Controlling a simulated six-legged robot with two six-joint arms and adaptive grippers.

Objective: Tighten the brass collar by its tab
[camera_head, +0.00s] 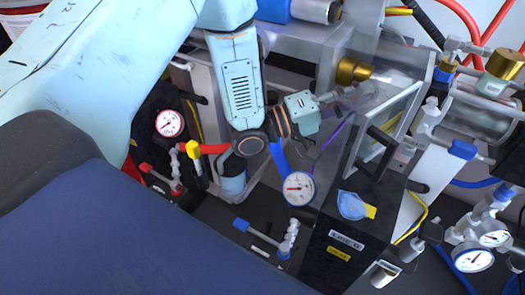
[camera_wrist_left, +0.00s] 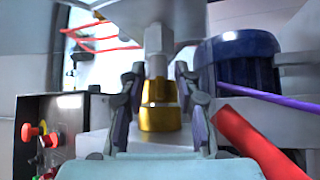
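The brass collar (camera_head: 353,72) sits at the end of a grey fitting in the upper middle of the head view. In the left wrist view the brass collar (camera_wrist_left: 160,112) is in the centre, below a pale metal stem. My left gripper (camera_head: 345,94) points right, close to the collar. In the left wrist view my left gripper (camera_wrist_left: 161,118) is open, with one finger on each side of the collar and visible gaps. I cannot make out the tab clearly, nor tell how far the collar lies beyond the fingertips. My right gripper is not in view.
A clear panel (camera_head: 392,115) and a black box (camera_head: 340,240) stand right of the gripper. A purple hose (camera_wrist_left: 260,102) and a thick red hose (camera_wrist_left: 255,140) pass beside the right finger. Gauges (camera_head: 299,188) and valves (camera_head: 287,240) lie below.

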